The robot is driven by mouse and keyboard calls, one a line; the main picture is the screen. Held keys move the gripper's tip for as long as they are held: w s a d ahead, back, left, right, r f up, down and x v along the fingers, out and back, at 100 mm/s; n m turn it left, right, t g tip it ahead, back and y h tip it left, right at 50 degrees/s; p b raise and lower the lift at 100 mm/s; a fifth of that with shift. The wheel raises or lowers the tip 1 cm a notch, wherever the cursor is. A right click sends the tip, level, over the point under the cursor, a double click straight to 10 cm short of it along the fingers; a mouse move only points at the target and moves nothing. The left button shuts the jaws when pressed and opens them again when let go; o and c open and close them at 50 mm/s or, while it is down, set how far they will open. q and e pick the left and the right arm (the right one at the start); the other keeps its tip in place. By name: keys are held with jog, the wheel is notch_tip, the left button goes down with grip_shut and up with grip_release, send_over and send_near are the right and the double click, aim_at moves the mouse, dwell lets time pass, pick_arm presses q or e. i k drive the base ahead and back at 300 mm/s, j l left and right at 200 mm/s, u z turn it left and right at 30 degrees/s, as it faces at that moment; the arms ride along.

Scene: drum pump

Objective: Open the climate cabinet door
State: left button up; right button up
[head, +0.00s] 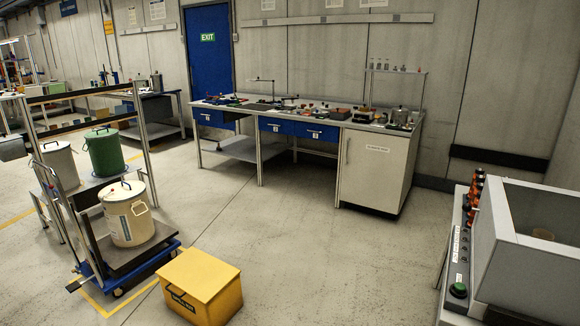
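The climate cabinet (375,180) is a white box under the right end of the long workbench, in the middle right of the head view. Its front door appears shut and carries a small label (377,149), too small to read surely. A thin upright handle (347,150) sits near the door's left edge. Neither of my grippers is in view, so their state and place do not show.
The workbench (225,104) has blue drawers and many small items on top. A yellow box (201,284) stands on the floor in front. A cart with a drum (128,215) is at left. A grey machine (530,255) is at right. The floor before the cabinet is clear.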

aim_at(375, 165)
jog(key=i+j, duration=0.1)
jog(key=i, duration=5.15)
jog(key=l+z, duration=0.1)
jog(key=z, duration=1.2)
